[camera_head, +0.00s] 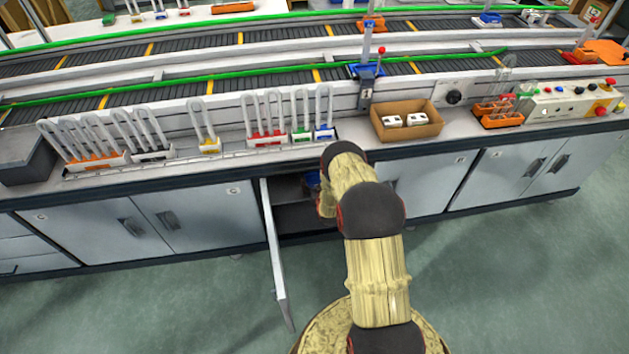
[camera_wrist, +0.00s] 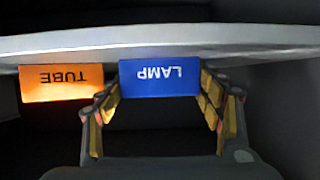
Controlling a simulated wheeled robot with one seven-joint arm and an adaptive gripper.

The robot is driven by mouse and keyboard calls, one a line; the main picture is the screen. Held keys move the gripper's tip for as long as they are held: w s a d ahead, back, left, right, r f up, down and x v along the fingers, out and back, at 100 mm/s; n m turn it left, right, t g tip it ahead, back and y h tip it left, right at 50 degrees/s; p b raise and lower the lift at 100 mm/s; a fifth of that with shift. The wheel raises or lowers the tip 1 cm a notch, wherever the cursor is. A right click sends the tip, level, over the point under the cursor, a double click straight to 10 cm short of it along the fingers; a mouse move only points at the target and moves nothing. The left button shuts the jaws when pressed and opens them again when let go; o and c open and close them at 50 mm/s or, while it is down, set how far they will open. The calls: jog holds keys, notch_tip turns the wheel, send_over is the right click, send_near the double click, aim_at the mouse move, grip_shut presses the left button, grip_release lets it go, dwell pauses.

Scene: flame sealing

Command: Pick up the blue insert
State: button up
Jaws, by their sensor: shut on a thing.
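The blue insert (camera_wrist: 160,78), labelled LAMP, is in the middle of the wrist view, its text upside down. My gripper (camera_wrist: 158,90) has one finger at each side of it and is shut on it. In the head view a bit of blue (camera_head: 312,179) shows inside the open cabinet, beside my arm. My gripper is mostly hidden there by my arm and the cabinet. I cannot tell whether the insert is clear of its support.
An orange insert (camera_wrist: 62,81), labelled TUBE, sits close to the left finger. A pale panel (camera_wrist: 240,40) runs across, right at the inserts. The open cabinet door (camera_head: 275,255) stands left of my arm. The bench (camera_head: 350,150) edge is above the cabinet opening.

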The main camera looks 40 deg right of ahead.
jog(key=shift+c, duration=1.3)
